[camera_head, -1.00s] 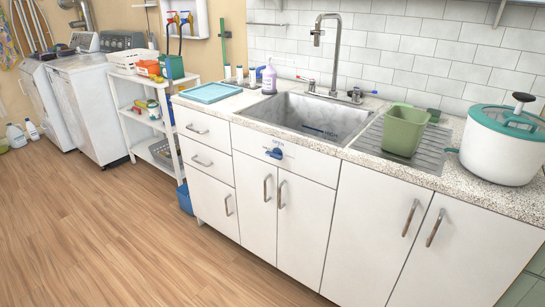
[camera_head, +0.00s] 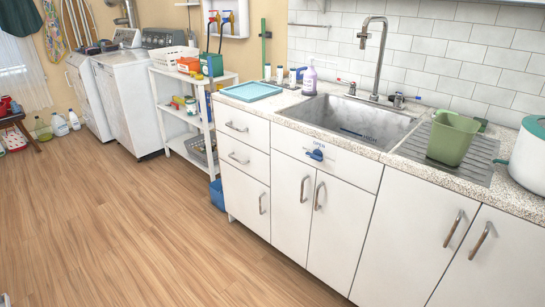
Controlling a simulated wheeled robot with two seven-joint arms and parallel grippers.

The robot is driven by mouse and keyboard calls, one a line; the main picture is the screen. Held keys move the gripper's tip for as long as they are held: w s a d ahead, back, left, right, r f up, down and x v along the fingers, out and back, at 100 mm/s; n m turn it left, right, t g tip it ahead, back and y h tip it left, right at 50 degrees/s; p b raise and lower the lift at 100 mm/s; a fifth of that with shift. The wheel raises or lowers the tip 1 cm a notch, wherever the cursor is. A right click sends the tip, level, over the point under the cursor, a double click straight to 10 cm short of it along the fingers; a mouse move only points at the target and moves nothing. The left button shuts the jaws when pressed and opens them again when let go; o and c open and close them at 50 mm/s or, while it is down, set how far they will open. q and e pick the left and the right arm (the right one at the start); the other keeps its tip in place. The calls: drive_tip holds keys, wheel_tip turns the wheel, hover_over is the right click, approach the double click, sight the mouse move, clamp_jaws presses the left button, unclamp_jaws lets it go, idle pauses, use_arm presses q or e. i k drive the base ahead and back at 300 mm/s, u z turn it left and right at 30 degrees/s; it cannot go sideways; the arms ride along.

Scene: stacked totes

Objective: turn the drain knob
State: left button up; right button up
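The drain knob (camera_head: 315,155) is a small blue knob on the white cabinet front below the sink. Blue lettering that reads "OPEN" sits just above it. The steel sink (camera_head: 350,118) is set in the speckled counter above the knob, with a tall faucet (camera_head: 372,55) behind it. Neither of my grippers shows in the head view, so their state is hidden.
A green bin (camera_head: 452,138) stands on the drainboard (camera_head: 415,147), beside a white pot (camera_head: 528,160) at the right edge. A white shelf cart (camera_head: 193,113) and a blue bin (camera_head: 217,194) stand left of the cabinet. The wooden floor (camera_head: 150,235) in front is clear.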

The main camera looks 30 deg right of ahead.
sight(317, 155)
drive_tip(key=i, duration=3.3)
drive_tip(key=z, duration=2.35)
